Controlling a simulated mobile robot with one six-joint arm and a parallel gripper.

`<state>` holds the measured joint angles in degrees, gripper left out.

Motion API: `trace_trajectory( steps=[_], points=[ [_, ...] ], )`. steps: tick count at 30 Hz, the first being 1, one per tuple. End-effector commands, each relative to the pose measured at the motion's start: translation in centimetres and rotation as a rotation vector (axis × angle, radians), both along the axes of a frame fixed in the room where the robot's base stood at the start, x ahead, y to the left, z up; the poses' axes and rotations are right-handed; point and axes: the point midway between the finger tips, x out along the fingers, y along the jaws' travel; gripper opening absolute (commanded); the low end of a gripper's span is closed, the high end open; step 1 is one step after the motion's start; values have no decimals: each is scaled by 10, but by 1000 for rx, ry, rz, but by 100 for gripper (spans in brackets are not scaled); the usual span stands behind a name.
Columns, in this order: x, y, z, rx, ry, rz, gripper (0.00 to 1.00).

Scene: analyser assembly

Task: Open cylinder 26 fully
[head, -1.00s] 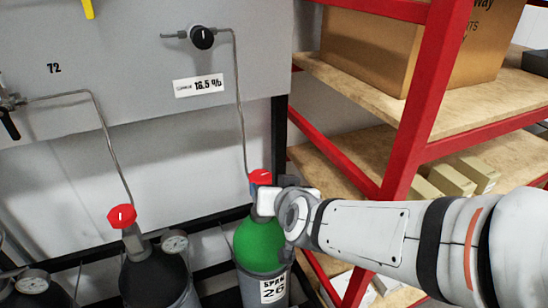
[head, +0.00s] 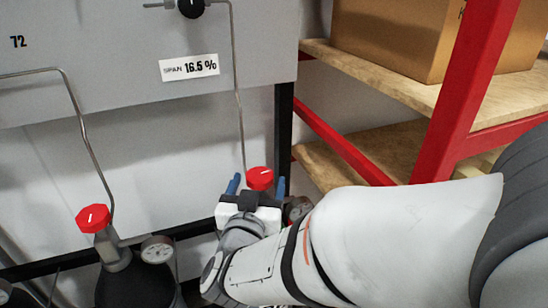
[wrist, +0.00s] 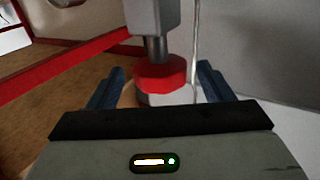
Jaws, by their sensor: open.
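The red valve knob (head: 260,178) of cylinder 26 shows just beyond my gripper (head: 258,184) in the head view. The green cylinder body and its number label are hidden behind my arm. My gripper is open, with one blue finger on each side of the knob. In the wrist view the red knob (wrist: 160,76) lies between the two spread fingers of my gripper (wrist: 160,82), with visible gaps beside it. I cannot tell how far the valve is turned.
Another red knob (head: 93,218) on a dark cylinder (head: 135,285) with a gauge (head: 157,249) stands to the left. A thin pipe (head: 238,110) rises behind the knob to a panel marked 16.5 % (head: 188,67). A red shelf frame (head: 465,90) holding a box (head: 395,35) is at right.

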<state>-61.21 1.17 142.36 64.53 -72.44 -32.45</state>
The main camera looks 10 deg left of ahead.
Motion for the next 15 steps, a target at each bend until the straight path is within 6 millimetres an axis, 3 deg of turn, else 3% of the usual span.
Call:
trace_trajectory(
  steps=[6,15],
  points=[
    [32,1,-1,0,1,-2,73],
    [45,2,-1,0,2,2,73]
  ],
)
